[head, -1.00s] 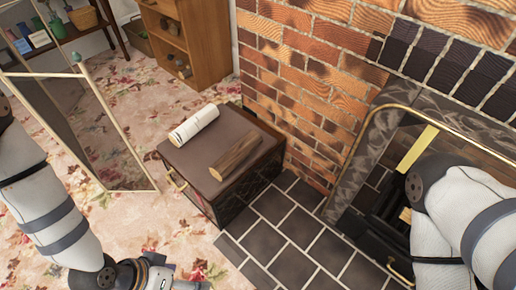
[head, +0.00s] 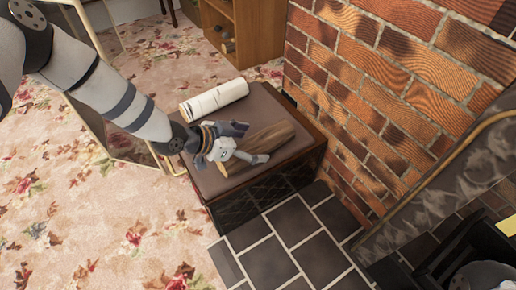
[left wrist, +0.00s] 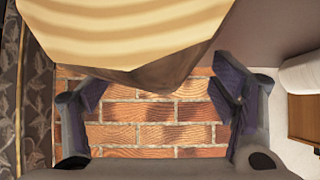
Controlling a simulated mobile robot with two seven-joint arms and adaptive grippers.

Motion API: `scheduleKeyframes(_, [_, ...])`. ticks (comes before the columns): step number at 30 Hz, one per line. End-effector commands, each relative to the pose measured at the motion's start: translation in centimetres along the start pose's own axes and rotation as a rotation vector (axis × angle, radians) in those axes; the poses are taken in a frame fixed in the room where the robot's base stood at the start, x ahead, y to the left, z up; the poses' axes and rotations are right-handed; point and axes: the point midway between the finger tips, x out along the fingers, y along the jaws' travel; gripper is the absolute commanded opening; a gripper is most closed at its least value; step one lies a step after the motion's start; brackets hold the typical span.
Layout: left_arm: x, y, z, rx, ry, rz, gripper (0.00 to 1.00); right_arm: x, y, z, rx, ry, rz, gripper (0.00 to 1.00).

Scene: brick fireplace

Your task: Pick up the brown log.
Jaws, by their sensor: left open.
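The brown log (head: 276,138) lies on the brown top of a low chest (head: 262,104), beside a white birch-like log (head: 215,100). My left gripper (head: 256,144) is open at the log's near end, its fingers partly covering the log in the head view. In the left wrist view, the log's pale cut end (left wrist: 120,30) fills the upper part. The open fingers (left wrist: 160,102) spread below that end, with brick showing between them. I cannot tell whether they touch the log.
A brick wall (head: 385,100) rises right behind the chest. The fireplace surround (head: 440,190) and dark hearth tiles (head: 290,240) are at the right and front. A glass-sided panel frame (head: 92,118) stands left; a wooden shelf (head: 258,35) stands behind.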

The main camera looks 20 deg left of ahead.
Motion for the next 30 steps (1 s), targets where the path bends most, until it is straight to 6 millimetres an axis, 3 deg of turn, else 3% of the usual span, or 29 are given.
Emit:
scheduleKeyframes(1, [1.5, 0.1, 0.8, -0.002, -0.006, 0.003, 0.79, 0.8, 0.0, -0.3, -0.001, -0.017, 0.001, 0.4])
scheduleKeyframes(3, [2.5, 0.1, 0.6, -0.003, -0.005, 0.003, 0.79, 1.0, 0.1, -0.4, -0.002, -0.024, 0.002, 0.4])
scheduleKeyframes(9, [2.4, 0.0, 0.1, -0.002, -0.002, 0.001, 0.79, 0.9, 0.1, -0.2, -0.002, -0.023, 0.002, 0.4])
scheduleKeyframes(18, [2.3, 0.1, 0.2, -0.002, -0.003, 0.001, 0.11, 0.9, 0.1, -0.2, -0.002, -0.022, 0.002, 0.4])
scheduleKeyframes(26, [2.2, 0.1, 0.1, -0.001, -0.001, 0.001, 0.1, 0.8, 0.1, -0.2, -0.002, -0.021, 0.002, 0.4])
scheduleKeyframes(27, [2.1, 0.0, -0.2, -0.001, -0.001, 0.001, 0.04, 0.7, 0.1, -0.2, -0.001, -0.019, 0.002, 0.4])
scheduleKeyframes(30, [1.3, 0.0, -1.2, 0.0, 0.001, 0.001, 0.04, 0.3, 0.1, 0.0, 0.0, -0.009, 0.001, 0.4])
